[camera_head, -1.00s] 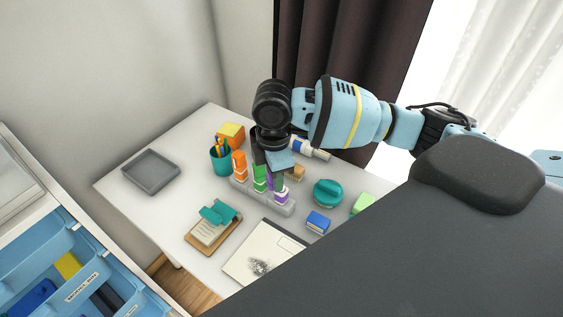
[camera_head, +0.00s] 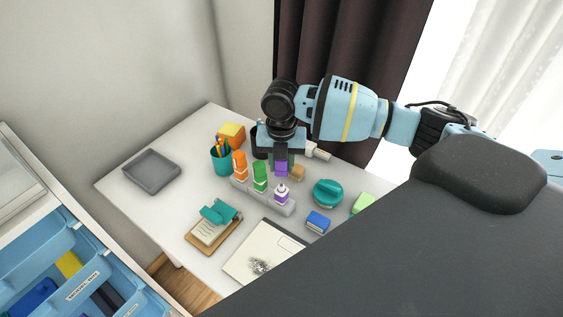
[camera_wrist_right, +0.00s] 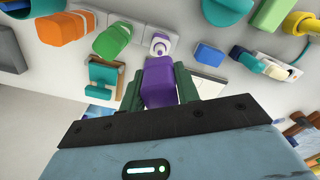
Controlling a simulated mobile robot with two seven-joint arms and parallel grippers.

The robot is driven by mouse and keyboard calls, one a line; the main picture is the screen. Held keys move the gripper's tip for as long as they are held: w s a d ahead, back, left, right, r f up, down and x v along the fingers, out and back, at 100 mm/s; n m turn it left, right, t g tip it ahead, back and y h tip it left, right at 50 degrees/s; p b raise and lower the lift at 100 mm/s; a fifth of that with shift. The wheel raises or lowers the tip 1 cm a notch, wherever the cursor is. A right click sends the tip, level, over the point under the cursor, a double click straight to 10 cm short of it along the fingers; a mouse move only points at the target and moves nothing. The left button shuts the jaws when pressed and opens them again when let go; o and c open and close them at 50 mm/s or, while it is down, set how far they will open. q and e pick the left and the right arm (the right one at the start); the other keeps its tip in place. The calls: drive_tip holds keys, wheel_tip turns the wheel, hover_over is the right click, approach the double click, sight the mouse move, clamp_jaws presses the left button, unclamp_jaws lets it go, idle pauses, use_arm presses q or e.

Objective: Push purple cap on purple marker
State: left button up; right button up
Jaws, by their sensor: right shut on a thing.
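The purple marker (camera_head: 281,194) stands upright at the right end of a grey holder (camera_head: 264,200), its pale tip bare. It also shows in the right wrist view (camera_wrist_right: 160,45). My right gripper (camera_head: 281,168) is shut on the purple cap (camera_head: 281,167). The cap is above and apart from the marker, and shows between the fingers in the right wrist view (camera_wrist_right: 159,82). A green marker (camera_head: 260,177) and an orange marker (camera_head: 239,164) stand capped in the same holder. My left gripper is not in view.
A teal pen cup (camera_head: 221,160) and yellow-orange box (camera_head: 231,133) stand behind the holder. A grey tray (camera_head: 151,172) sits left, with bare tabletop between.

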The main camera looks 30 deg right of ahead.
sight(281, 185)
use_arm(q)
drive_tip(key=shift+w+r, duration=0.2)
use_arm(e)
drive_tip(key=shift+r, duration=0.1)
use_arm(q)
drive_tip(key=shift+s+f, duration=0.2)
use_arm(e)
drive_tip(key=shift+f, duration=0.5)
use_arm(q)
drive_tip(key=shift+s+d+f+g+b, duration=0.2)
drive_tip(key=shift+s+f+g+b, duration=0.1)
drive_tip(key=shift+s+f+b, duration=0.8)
use_arm(e)
drive_tip(key=shift+f, duration=3.45)
drive_tip(key=o, duration=1.6)
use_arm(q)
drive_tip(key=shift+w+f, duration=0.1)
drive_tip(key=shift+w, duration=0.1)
